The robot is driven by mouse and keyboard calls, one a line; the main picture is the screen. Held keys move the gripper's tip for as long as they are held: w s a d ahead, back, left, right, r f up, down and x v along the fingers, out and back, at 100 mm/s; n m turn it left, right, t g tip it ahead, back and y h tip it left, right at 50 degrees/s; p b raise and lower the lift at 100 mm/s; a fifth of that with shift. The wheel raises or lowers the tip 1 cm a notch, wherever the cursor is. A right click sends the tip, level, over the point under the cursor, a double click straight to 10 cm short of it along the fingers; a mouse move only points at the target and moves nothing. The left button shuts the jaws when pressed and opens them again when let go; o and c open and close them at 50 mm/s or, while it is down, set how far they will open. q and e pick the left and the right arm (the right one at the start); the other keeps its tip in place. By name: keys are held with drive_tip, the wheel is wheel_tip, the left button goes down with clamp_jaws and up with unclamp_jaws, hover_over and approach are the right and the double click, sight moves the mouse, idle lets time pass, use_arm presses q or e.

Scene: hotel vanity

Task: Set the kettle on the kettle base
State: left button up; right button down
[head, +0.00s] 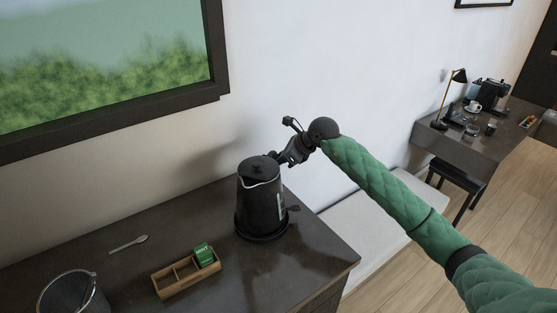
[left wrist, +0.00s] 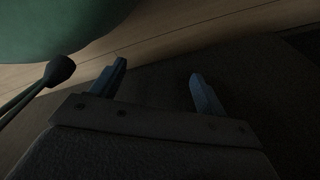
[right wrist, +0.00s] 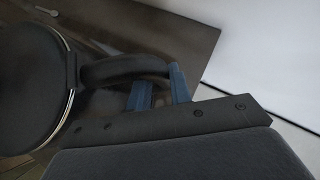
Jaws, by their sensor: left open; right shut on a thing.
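The black kettle (head: 259,196) stands upright near the right end of the dark counter, with a metal band near its top. It also shows at the left of the right wrist view (right wrist: 32,85). The dark round kettle base (head: 262,235) shows as a rim under it; I cannot tell whether the kettle is fully seated or slightly above it. My right gripper (head: 284,160) is shut on the kettle's handle (right wrist: 122,68), its blue fingers (right wrist: 160,88) at the handle's end. My left gripper (left wrist: 158,76) is open and empty, away from the counter and outside the head view.
A wooden box (head: 172,284) with a green mint packet (head: 204,255) stands left of the kettle. A spoon (head: 128,244) and a dark round container (head: 72,294) are farther left. The counter's right edge is close to the kettle. A desk with a lamp (head: 453,92) stands farther right.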

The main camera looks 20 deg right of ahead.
drive_tip(key=shift+f+b, duration=0.3)
drive_tip(key=c, duration=1.5)
unclamp_jaws()
drive_tip(key=shift+c, duration=0.2)
drive_tip(key=v, duration=1.1)
drive_tip(key=shift+s+f, duration=0.1)
